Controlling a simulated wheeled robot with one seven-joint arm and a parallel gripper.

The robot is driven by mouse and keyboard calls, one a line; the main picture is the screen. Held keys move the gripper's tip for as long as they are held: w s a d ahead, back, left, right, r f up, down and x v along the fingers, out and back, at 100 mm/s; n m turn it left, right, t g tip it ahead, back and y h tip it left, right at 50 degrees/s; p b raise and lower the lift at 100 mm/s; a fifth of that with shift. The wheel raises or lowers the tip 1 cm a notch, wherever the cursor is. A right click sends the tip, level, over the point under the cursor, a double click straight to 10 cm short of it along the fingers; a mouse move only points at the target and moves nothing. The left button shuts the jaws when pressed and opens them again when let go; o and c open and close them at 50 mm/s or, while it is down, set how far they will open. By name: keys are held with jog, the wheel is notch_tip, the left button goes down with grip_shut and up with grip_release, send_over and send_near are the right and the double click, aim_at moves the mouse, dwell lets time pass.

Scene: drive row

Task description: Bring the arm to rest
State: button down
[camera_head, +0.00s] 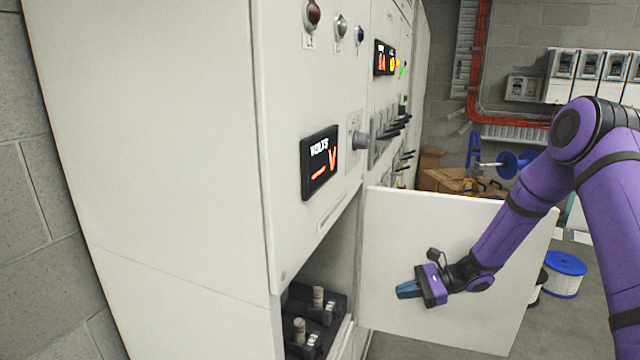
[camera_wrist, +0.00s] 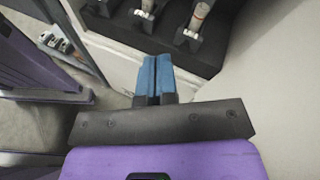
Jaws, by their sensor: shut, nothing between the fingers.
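My gripper (camera_head: 408,290) is shut and empty, its blue fingers pressed together in front of the open white cabinet door (camera_head: 400,230). In the wrist view my gripper (camera_wrist: 154,75) points toward the open lower compartment. The purple arm reaches in from the right, bent at the elbow. I cannot tell whether the gripper touches the door. The compartment holds a black fuse base (camera_head: 330,310) with pale cylindrical fuses, and this base (camera_wrist: 215,45) also shows at the top of the wrist view.
The tall white cabinet (camera_head: 160,150) fills the left, with a volt display (camera_head: 319,162) and switch handles on its front. A blue-topped spool (camera_head: 565,275) stands on the floor at right. Cardboard boxes (camera_head: 455,181) lie behind the door. Grey floor shows at lower right.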

jog(key=s+d+r+n+g+h, duration=0.1)
jog(key=s+r+n+h, duration=0.5)
jog(key=r, duration=0.5)
jog(key=s+d+r+n+h, duration=0.15)
jog(key=s+r+n, duration=0.25)
jog(key=s+r, duration=0.65)
jog(key=s+d+r+n+t+h, duration=0.2)
jog(key=s+d+r+t+h, duration=0.1)
jog(key=s+r, duration=0.3)
jog(key=s+d+r+n+t+h, duration=0.2)
jog(key=s+r, duration=0.4)
jog(key=s, duration=0.5)
jog(key=shift+s+d+n+t+h, duration=0.2)
jog(key=shift+d+n+t+h, duration=0.2)
jog(key=shift+d+t+h, duration=0.45)
jog(key=shift+g, duration=0.35)
